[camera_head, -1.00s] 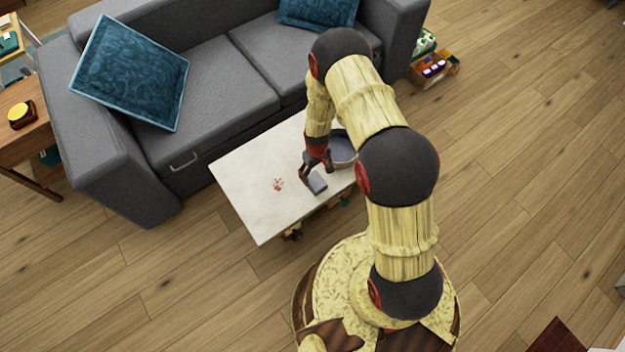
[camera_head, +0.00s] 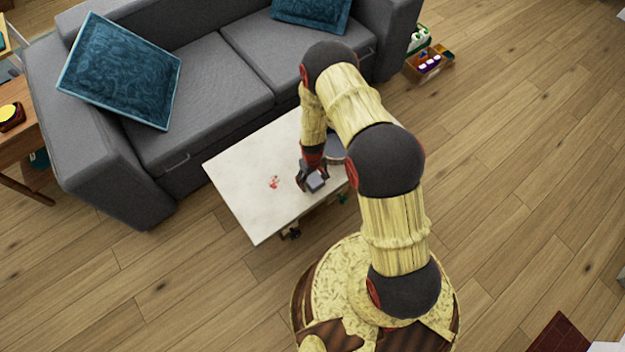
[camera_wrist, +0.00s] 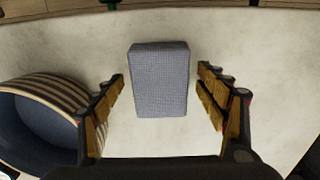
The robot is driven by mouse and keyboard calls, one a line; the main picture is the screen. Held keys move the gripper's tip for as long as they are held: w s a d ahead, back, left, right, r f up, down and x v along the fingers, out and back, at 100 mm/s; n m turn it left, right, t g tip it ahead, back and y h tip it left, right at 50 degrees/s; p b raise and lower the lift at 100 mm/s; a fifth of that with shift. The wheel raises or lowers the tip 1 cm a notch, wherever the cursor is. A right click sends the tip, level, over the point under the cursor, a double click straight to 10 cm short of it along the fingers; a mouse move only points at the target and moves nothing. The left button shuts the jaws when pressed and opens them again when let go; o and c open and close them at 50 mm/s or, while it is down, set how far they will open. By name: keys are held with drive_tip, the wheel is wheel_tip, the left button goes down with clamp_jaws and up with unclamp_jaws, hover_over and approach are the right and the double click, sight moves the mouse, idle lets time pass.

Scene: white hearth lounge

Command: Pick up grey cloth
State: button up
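The grey cloth (camera_wrist: 160,80) is a small folded grey-blue block lying on the white coffee table; it also shows in the head view (camera_head: 316,181). My gripper (camera_wrist: 170,88) is open, with one finger on each side of the cloth and a visible gap to both. In the head view my gripper (camera_head: 311,180) is low over the table at the cloth. The wrist view looks down on the cloth, and the fingers appear apart from it. Whether the fingertips are at the cloth's height I cannot tell.
A striped round basket or bowl with a dark inside (camera_wrist: 40,120) stands close to the left finger in the wrist view. Red specks (camera_head: 273,182) lie on the white table (camera_head: 245,165). A grey sofa (camera_head: 205,95) stands behind the table.

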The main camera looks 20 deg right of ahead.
drive_tip(key=shift+c, duration=1.1)
drive_tip(key=c, duration=0.8)
drive_tip(key=shift+c, duration=0.4)
